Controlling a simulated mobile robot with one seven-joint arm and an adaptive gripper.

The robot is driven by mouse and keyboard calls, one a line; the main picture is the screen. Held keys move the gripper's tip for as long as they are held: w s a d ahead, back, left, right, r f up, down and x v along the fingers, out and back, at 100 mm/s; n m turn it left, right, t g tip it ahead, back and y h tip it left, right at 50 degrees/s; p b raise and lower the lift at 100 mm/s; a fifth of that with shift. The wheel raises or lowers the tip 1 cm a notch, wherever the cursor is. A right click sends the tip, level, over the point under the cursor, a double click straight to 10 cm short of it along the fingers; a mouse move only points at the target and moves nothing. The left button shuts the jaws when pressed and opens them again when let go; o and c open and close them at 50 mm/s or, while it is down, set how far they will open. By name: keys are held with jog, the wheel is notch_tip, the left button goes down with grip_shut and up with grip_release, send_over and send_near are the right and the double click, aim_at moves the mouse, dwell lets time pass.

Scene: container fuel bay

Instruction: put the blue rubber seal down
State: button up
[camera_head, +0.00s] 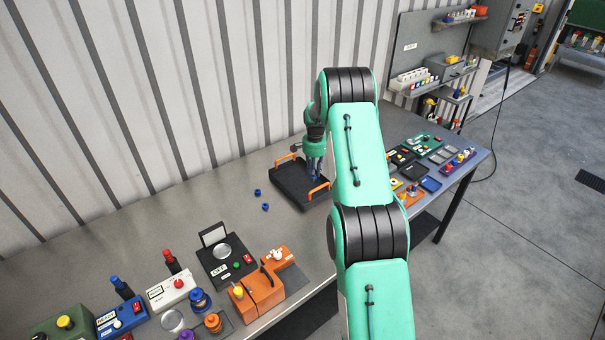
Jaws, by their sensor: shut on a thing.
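My gripper (315,172) points down over the black tray (287,192) with orange handles, near the tray's right side. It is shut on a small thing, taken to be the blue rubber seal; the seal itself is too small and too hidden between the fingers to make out. Two small blue pieces, one farther back (257,192) and one nearer (265,207), lie on the bench just left of the tray. I cannot tell whether the gripper's fingertips touch the tray floor.
An orange box (258,295) and a dark scale-like device (226,258) stand at the front left. Several small trays, including a dark blue one (430,184), lie to the right, partly behind my arm. A ribbed wall backs the bench.

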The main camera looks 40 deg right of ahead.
send_over(313, 195)
jog(key=shift+w+f, duration=0.1)
jog(key=shift+f, duration=3)
jog(key=shift+f+p, duration=0.4)
jog(key=shift+f, duration=1.5)
jog(key=shift+f, duration=0.2)
jog(key=o, duration=0.8)
jog(key=shift+c, duration=0.2)
jog(key=shift+r, duration=0.25)
notch_tip(313, 195, up, 12)
jog(key=shift+f+b, duration=0.1)
jog(key=shift+b, duration=0.4)
